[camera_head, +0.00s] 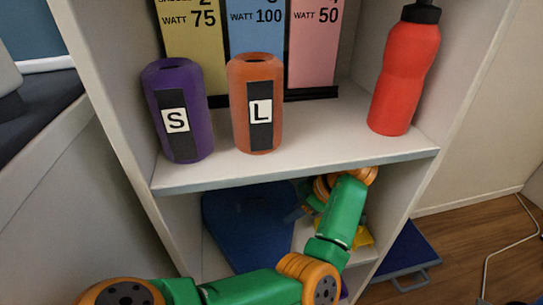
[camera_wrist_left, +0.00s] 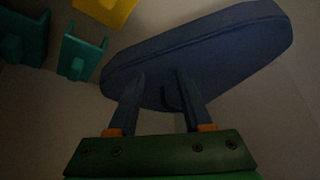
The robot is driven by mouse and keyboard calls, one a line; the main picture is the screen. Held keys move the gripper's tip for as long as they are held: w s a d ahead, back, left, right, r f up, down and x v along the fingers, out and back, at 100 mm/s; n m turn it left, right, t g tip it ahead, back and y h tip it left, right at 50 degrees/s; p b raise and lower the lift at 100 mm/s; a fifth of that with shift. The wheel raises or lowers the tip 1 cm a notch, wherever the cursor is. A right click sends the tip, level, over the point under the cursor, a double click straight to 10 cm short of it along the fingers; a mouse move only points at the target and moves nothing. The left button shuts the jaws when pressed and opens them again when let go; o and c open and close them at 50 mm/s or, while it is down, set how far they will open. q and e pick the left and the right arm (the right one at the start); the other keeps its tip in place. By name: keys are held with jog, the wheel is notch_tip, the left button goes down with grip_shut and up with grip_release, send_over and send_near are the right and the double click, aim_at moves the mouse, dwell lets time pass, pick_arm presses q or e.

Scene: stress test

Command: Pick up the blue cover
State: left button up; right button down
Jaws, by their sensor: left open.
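The blue cover (camera_head: 240,230) leans inside the lower shelf compartment, a broad dark-blue panel partly hidden behind my arm. In the left wrist view the cover (camera_wrist_left: 205,50) spans the upper middle and right, tilted, and a small blue handle (camera_wrist_left: 171,98) shows below it. My left gripper (camera_wrist_left: 158,80) is open, its two fingers either side of that handle. I cannot tell whether they touch it. In the head view my left gripper (camera_head: 311,198) is small and partly hidden under the shelf, at the cover's right side. My right gripper is not in view.
Above, the shelf board (camera_head: 300,167) holds a purple can (camera_head: 177,85), an orange can (camera_head: 256,75) and a red bottle (camera_head: 402,75). A yellow object (camera_head: 361,236) lies close to my arm. A blue panel with a handle (camera_head: 402,252) lies on the floor at right.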

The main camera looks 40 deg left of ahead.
aim_at(265, 200)
pick_arm(q)
jog(key=a, duration=0.2)
jog(key=a+b, duration=0.1)
jog(key=a, duration=0.2)
jog(key=s+a+b, duration=0.1)
jog(key=a, duration=0.2)
jog(key=shift+a+f, duration=0.3)
jog(key=shift+f, duration=0.3)
grip_shut()
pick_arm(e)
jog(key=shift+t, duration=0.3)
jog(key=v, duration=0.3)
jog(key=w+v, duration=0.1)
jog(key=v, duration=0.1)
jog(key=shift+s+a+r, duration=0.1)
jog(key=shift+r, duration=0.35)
